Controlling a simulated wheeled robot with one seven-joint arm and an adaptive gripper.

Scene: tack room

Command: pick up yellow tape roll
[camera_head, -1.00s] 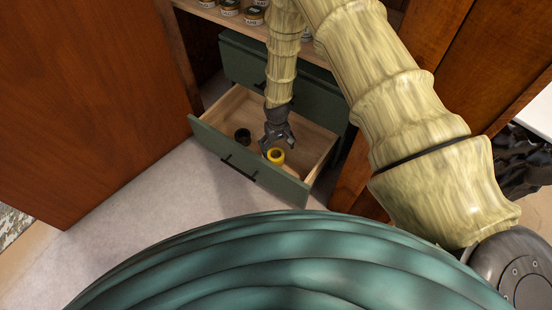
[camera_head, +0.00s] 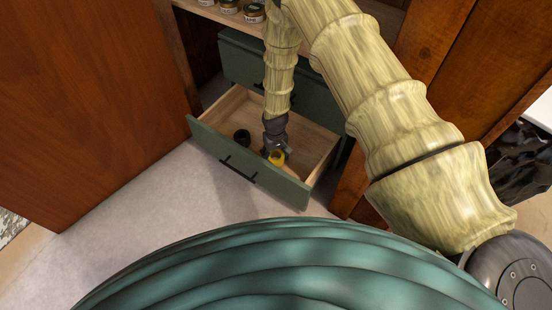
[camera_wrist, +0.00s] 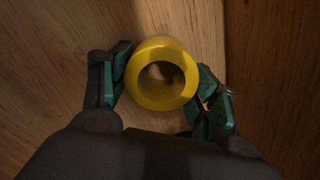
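The yellow tape roll (camera_head: 277,157) is in the open green drawer (camera_head: 240,171), near its front wall. In the wrist view the yellow tape roll (camera_wrist: 162,46) stands between the two fingers, with its round hole facing the camera. My gripper (camera_wrist: 164,85) has one teal-padded finger on each side of the roll. The left finger lies close against the roll's edge; the right finger is also very near it. I cannot tell whether both fingers press on it. In the head view my gripper (camera_head: 276,150) reaches down into the drawer and partly hides the roll.
A black roll (camera_head: 242,136) lies in the drawer to the left of my gripper. Several jars (camera_head: 229,6) stand on the shelf above. A brown wooden door (camera_head: 90,100) is on the left. The drawer's walls surround my gripper.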

